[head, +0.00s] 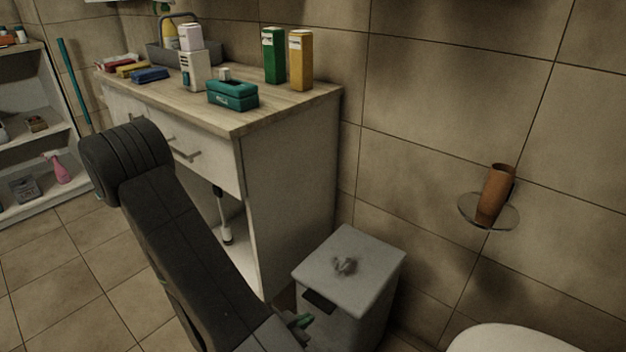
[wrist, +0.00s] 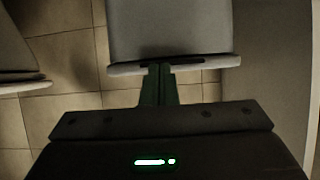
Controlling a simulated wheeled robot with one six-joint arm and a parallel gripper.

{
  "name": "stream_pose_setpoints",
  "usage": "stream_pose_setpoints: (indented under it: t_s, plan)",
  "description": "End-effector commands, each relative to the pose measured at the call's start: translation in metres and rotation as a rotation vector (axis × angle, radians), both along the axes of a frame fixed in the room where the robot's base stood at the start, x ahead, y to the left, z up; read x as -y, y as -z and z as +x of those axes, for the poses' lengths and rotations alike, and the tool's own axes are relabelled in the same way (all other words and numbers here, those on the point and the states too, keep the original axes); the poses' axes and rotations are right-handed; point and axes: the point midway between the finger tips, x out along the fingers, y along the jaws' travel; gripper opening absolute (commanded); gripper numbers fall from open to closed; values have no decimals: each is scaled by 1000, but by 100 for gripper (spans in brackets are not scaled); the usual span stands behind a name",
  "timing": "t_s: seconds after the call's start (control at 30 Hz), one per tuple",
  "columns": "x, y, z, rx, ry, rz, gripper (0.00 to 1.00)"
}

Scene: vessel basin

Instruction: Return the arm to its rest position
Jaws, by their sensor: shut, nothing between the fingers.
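My arm (head: 185,225) reaches from the left of the head view down to the bottom middle, bent at a rounded black joint.
A wood-topped cabinet (head: 290,190) stands behind the arm, with boxes and bottles on top. A crumpled grey lump (head: 345,265) lies on the bin lid. A wall shelf (head: 468,212) holds a brown cup (head: 495,194). A white rounded fixture (head: 515,338) is bottom right. Tiled floor (head: 60,290) is clear at left.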

Motion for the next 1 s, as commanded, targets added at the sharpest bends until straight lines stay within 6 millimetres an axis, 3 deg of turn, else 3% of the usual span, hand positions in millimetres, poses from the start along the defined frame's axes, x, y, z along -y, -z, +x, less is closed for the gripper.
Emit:
stream_pose_setpoints:
  t_s: [0.4,1.0]
  plan:
    - [20,23,25,-23,5,15,0]
    - [23,24,28,-26,3,17,0]
